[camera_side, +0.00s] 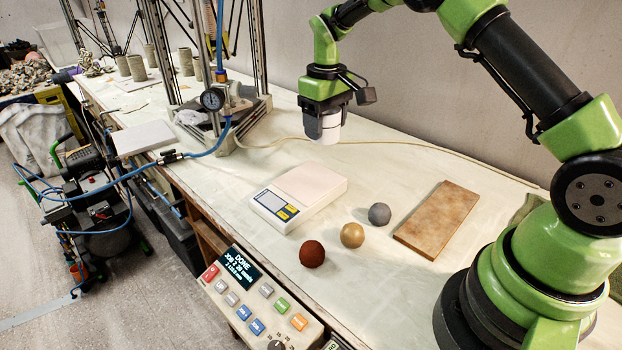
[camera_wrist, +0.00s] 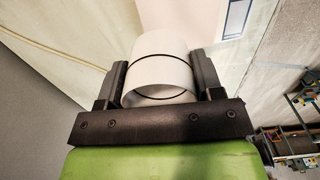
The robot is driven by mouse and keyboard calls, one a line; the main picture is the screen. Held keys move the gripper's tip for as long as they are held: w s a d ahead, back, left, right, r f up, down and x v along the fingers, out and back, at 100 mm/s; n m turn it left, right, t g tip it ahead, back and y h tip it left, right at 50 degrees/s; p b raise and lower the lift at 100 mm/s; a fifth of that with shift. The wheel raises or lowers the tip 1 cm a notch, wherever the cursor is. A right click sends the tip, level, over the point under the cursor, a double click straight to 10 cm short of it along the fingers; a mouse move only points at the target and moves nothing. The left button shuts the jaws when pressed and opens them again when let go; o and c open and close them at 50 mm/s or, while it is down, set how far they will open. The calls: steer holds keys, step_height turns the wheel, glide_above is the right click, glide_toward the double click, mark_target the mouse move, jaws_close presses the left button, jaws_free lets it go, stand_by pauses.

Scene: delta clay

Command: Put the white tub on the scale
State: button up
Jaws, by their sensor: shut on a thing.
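The white tub (camera_side: 327,126) is held in my gripper (camera_side: 324,112), above the bench and behind the scale in the side view. In the wrist view the white tub (camera_wrist: 160,62) sits between the two dark fingers of my gripper (camera_wrist: 160,85), with a thin dark line around it. The scale (camera_side: 299,196) is a flat white box with a pale pinkish top and a blue display panel at its front left. Part of the scale's pale top (camera_wrist: 190,22) shows beyond the tub in the wrist view. The tub is apart from the scale.
A red-brown ball (camera_side: 312,254), a tan ball (camera_side: 352,235) and a grey ball (camera_side: 379,214) lie right of the scale. A brown board (camera_side: 437,218) lies farther right. A button panel (camera_side: 262,300) is at the bench's front edge.

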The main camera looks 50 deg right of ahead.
steer(key=w+a, duration=0.1)
steer(key=a, duration=0.2)
glide_above(310, 179)
step_height(310, 179, down, 5)
steer(key=shift+a+f, duration=0.1)
steer(key=shift+f, duration=2)
steer(key=o, duration=0.9)
steer(key=shift+f, duration=0.15)
